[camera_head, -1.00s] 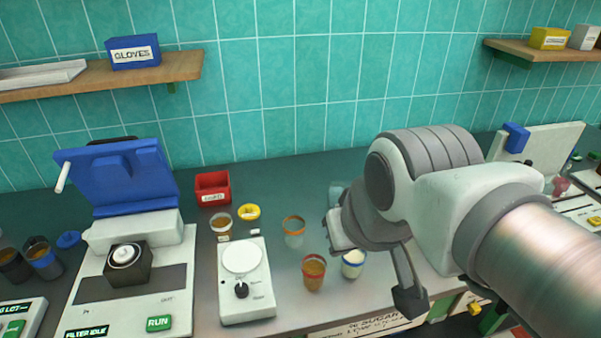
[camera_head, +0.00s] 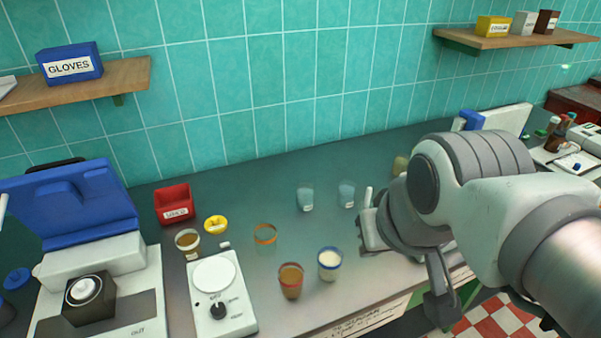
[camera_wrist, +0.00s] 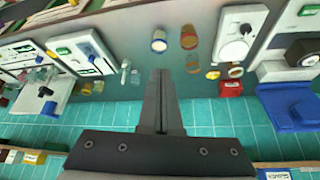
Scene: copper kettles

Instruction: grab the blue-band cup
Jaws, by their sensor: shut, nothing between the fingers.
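The blue-band cup (camera_head: 330,264) stands upright on the grey counter, a clear cup with a blue rim and pale contents. It also shows in the wrist view (camera_wrist: 159,40), just beyond my fingertips. My gripper (camera_wrist: 160,72) is shut and empty, its two fingers together and pointing toward the cup. In the head view my gripper is to the right of the cup and apart from it; its fingertips are hard to make out there. A red-rimmed cup (camera_head: 291,281) with brown contents stands close to the left of the blue-band cup.
An orange-rimmed cup (camera_head: 265,236) and two clear cups (camera_head: 305,198) (camera_head: 347,194) stand farther back. A white scale (camera_head: 217,290), a brown-filled cup (camera_head: 187,242), a yellow ring (camera_head: 215,225) and a red bin (camera_head: 174,205) are at left. The counter's front edge is near the blue-band cup.

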